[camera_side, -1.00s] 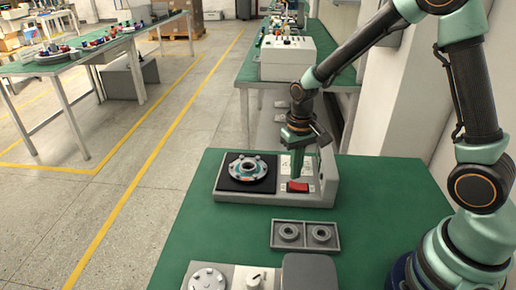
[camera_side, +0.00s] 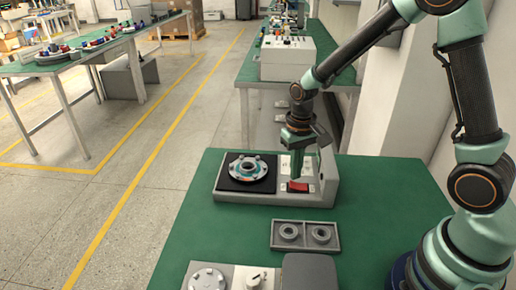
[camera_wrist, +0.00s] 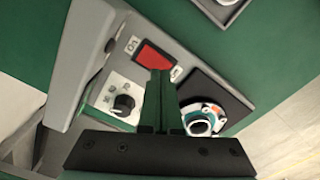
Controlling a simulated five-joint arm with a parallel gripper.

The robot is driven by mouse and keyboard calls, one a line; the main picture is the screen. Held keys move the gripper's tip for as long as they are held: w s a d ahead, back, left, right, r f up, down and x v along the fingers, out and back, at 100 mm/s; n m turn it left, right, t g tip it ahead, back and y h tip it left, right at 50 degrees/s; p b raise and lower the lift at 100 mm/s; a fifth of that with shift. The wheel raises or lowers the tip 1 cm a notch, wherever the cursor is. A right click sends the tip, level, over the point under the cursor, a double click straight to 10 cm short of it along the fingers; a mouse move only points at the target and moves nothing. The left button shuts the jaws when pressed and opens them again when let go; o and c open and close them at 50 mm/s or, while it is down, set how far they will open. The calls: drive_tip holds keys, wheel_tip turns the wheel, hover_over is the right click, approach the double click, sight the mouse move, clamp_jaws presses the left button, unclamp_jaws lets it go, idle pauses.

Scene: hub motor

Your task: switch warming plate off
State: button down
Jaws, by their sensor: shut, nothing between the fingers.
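The warming plate (camera_side: 325,192) is a grey unit on the green table, with a black heating surface at its left. A round metal hub with a teal ring (camera_side: 248,170) sits on that surface; it also shows in the wrist view (camera_wrist: 200,118). A red rocker switch (camera_side: 298,187) is at the front right of the unit, and it also shows in the wrist view (camera_wrist: 153,56). My gripper (camera_side: 296,177) is shut and empty, pointing down with its green fingertips at the switch. The fingers cover part of the switch; I cannot tell whether they touch it.
A black knob (camera_wrist: 124,104) is on the unit's panel beside the switch. A grey two-well tray (camera_side: 305,236) with a ring in each well lies in front of the unit. Another grey device (camera_side: 235,277) stands at the table's front edge. Green table is bare at the right.

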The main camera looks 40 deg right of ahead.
drive_tip(key=shift+f, duration=1.25)
idle(0.6)
drive_tip(key=shift+r, duration=3.55)
drive_tip(key=shift+r, duration=0.1)
wheel_tip(320, 180, up, 8)
drive_tip(key=n+t, duration=0.1)
drive_tip(key=t, duration=0.1)
hover_over(294, 185)
drive_tip(key=s, duration=0.4)
drive_tip(key=s+r+n+t, duration=0.2)
drive_tip(key=s+r+t, duration=0.1)
drive_tip(key=s+r, duration=0.2)
drive_tip(key=shift+s+a+r+t, duration=0.15)
drive_tip(key=shift+s+r+t, duration=0.15)
drive_tip(key=shift+s, duration=0.25)
